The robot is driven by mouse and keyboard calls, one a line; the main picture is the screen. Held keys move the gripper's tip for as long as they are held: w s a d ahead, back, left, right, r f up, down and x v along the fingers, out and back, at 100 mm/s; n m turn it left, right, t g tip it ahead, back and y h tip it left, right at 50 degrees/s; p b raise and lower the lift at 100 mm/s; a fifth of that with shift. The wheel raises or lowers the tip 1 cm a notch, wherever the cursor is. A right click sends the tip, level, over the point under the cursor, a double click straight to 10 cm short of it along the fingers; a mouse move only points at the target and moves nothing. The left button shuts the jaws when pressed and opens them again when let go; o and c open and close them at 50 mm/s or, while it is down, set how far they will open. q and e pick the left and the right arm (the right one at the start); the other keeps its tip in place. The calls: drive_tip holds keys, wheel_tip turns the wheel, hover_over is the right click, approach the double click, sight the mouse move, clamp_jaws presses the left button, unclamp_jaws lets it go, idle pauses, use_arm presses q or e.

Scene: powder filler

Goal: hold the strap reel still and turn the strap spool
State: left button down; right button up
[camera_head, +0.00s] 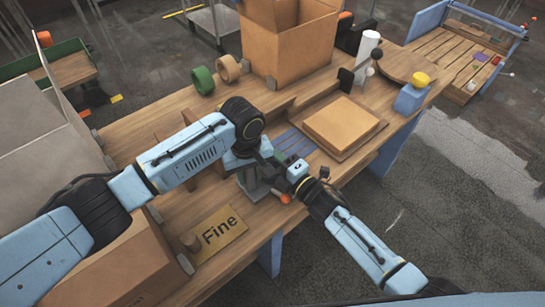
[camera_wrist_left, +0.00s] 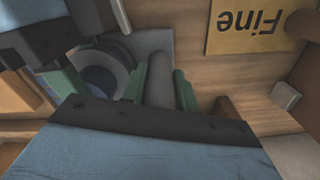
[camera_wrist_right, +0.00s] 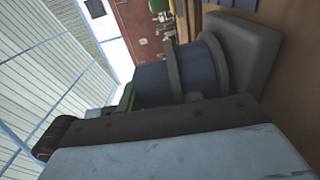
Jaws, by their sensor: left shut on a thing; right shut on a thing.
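The strap reel is a grey stand (camera_head: 256,189) near the table's front edge; my grippers partly cover it in the head view. In the left wrist view, my left gripper (camera_wrist_left: 160,83) has its green pads on either side of a grey upright part of the reel (camera_wrist_left: 158,75), shut on it. The strap spool, a dark blue drum between grey flanges, shows beside that part (camera_wrist_left: 100,78) and in the right wrist view (camera_wrist_right: 203,68). My right gripper (camera_head: 277,178) is at the spool from the right, shut on it; one green pad shows, the grip itself is largely hidden.
A yellow "Fine" sign (camera_head: 218,234) lies in front of the reel. Behind are a blue slatted mat (camera_head: 293,143), a flat cardboard box (camera_head: 340,124), tape rolls (camera_head: 203,80) and a large open carton (camera_head: 290,45).

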drive_tip(key=shift+a+r, duration=0.25)
drive_tip(key=shift+r, duration=0.15)
drive_tip(key=o, duration=0.8)
drive_tip(key=shift+o, duration=0.2)
drive_tip(key=shift+d+f, duration=0.1)
drive_tip(key=shift+f, duration=0.05)
drive_tip(key=v, duration=1.2)
